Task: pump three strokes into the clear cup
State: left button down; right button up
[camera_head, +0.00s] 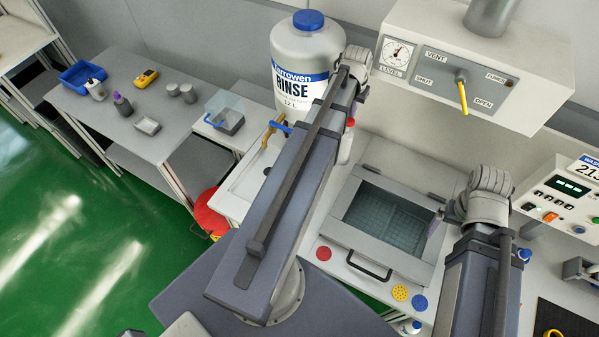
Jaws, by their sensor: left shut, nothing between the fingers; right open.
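I cannot make out a clear cup for certain. A translucent open box (224,104) stands on the side table at the left. A small bottle with a purple top (122,104) and a white bottle (96,90) stand on that table; whether either has a pump is too small to tell. My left gripper (356,105) is shut and empty beside the large rinse tank, mostly hidden by my forearm. A white item with a red part (344,148) shows just below it, partly hidden. My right gripper (437,214) is open at the right edge of a glass-lidded basin.
The rinse tank (293,48) has a blue cap, with a brass tap (272,130) below. The glass-lidded basin (349,238) fills the middle bench. A vent box (480,65) overhangs it. A control unit (566,192) stands right. A blue tray (82,75) sits far left.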

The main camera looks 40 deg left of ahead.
aim_at(350, 120)
pick_arm(q)
jog(key=shift+f, duration=0.15)
dwell(0.4)
jog(key=shift+f+b, duration=1.4)
jog(key=shift+b, duration=0.15)
jog(key=shift+r, duration=0.1)
jog(key=shift+r+p, duration=1.45)
jog(key=shift+p, duration=0.1)
notch_tip(350, 120, up, 6)
jog(key=p, duration=0.6)
